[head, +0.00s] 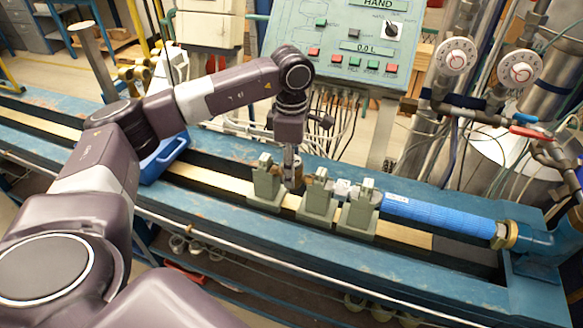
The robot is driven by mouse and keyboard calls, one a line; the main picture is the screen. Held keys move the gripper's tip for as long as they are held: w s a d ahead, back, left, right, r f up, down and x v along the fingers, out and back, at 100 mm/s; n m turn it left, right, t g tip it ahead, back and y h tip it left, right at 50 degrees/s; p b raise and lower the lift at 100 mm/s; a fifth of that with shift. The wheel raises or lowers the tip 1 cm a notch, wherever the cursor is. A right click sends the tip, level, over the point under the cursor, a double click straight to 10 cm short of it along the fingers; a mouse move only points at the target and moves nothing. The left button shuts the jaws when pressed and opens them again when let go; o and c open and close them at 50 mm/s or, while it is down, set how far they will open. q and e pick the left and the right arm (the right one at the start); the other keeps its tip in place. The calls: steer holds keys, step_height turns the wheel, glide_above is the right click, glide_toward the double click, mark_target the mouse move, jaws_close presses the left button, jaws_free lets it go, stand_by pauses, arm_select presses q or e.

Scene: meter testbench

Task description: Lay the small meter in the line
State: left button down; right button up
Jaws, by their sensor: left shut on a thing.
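My left gripper (292,176) points down at the bench line, between the left grey-green stand (265,182) and the middle grey-green stand (317,195). It is shut on the small meter (298,171), a small brassy-brown body mostly hidden by the fingers and the stands. I cannot tell whether the meter touches the stands. A small whitish fitting (343,189) sits between the middle stand and the right stand (359,210). A blue ribbed pipe (437,214) runs right from there to a brass nut (504,235). My right gripper is not in view.
The blue bench (215,209) carries a pale rail. A blue tray (165,158) and brass meters (133,78) are at the left. A control panel (345,45) with hanging cables stands behind. Gauges (456,55) and valves with a red handle (530,133) are at the right.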

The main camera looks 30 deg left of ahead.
arm_select(q)
steer(key=c, duration=1.1)
jaws_free()
steer(key=shift+c, duration=0.2)
steer(key=shift+r+p, duration=2.75)
steer(key=shift+r, duration=1.75)
steer(key=shift+f, duration=0.1)
